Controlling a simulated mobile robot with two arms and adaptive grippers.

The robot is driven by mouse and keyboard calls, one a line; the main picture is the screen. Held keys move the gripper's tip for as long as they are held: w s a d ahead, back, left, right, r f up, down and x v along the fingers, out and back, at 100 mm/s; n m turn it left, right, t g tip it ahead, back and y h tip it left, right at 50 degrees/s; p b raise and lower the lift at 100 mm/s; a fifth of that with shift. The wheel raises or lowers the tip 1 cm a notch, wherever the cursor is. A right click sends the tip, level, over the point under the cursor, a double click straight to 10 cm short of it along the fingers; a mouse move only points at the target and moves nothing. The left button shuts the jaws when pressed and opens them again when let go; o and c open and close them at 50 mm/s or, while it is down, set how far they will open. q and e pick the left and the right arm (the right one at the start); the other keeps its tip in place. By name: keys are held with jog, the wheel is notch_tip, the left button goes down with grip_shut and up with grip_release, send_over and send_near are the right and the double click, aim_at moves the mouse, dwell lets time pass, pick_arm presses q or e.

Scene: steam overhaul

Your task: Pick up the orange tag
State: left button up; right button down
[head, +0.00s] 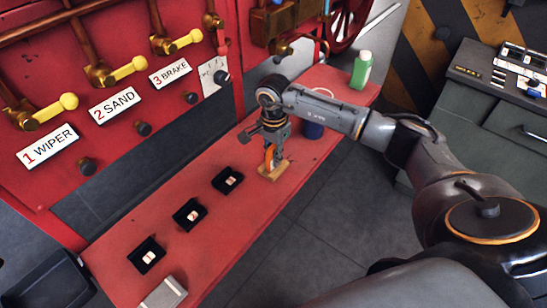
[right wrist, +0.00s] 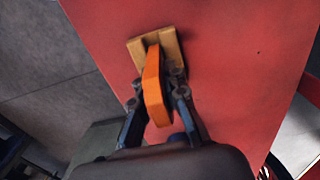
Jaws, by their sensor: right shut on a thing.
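The orange tag (right wrist: 155,82) stands upright between the fingers of my right gripper (right wrist: 158,85), which is shut on it. In the head view the tag (head: 269,156) shows as a thin orange strip below my right gripper (head: 272,148). A tan wooden block (right wrist: 170,42) lies at the tag's far end on the red bench; it also shows in the head view (head: 276,173). I cannot tell whether the tag still touches the block. My left gripper is not in view.
The red bench (head: 185,252) carries several small black trays, one of them here (head: 189,214), and a grey box (head: 163,294). The red panel with yellow levers (head: 120,69) rises behind.

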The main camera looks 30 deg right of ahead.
jog(key=shift+r, duration=0.1)
jog(key=shift+r+b, duration=0.55)
jog(key=shift+r, duration=0.05)
jog(key=s+a+r+b, duration=0.4)
jog(key=s+a+r, duration=0.3)
jog(key=s+r, duration=0.4)
jog(key=shift+s+r, duration=0.3)
jog(key=shift+s, duration=0.35)
